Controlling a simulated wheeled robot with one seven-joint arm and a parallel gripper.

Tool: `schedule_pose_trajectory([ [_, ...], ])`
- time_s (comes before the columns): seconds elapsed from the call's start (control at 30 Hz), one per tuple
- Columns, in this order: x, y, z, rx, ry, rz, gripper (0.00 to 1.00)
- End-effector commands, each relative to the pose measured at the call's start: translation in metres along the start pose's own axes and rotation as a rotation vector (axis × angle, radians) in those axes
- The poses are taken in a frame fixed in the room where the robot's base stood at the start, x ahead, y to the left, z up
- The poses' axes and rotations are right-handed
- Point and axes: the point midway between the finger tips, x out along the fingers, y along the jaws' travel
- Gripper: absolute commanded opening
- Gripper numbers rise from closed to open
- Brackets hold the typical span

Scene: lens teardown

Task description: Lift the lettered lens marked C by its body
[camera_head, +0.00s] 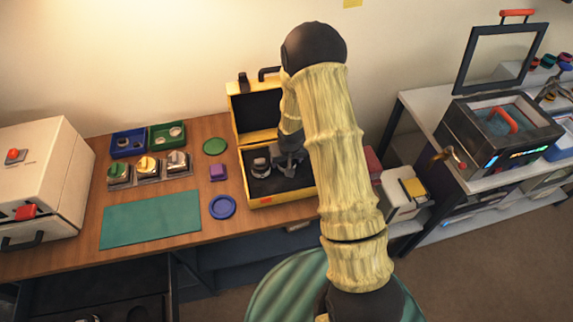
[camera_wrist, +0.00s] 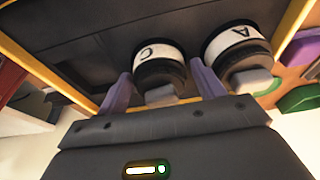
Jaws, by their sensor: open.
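The lens marked C (camera_wrist: 158,62) is a dark cylinder with a white lettered band, in the yellow case (camera_head: 282,200). In the wrist view my gripper (camera_wrist: 163,84) is open, with one purple finger on each side of it. I cannot tell whether the fingers touch it. The lens marked A (camera_wrist: 238,48) is close by on the right, just outside the right finger. In the head view my gripper (camera_head: 289,164) is down inside the case and hides lens C; one lens (camera_head: 260,166) shows to its left.
The case's raised lid (camera_head: 256,112) stands behind my gripper. Left of the case are a purple block (camera_head: 218,172), a green disc (camera_head: 215,147), a blue ring (camera_head: 222,207) and a teal mat (camera_head: 150,219). Blue (camera_head: 128,143) and green (camera_head: 167,136) trays lie farther back.

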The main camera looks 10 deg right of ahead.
Motion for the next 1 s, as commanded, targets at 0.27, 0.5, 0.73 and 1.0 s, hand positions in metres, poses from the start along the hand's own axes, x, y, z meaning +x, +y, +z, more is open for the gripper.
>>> schedule_pose_trajectory([
  [0.27,0.0,0.0,0.0,0.0,0.0,0.0,0.56],
  [0.5,-0.001,0.0,-0.001,0.0,0.002,0.0,0.34],
  [0.73,-0.004,0.0,-0.002,0.0,0.004,0.0,0.34],
  [1.0,-0.031,0.0,-0.011,0.0,0.008,0.0,0.34],
])
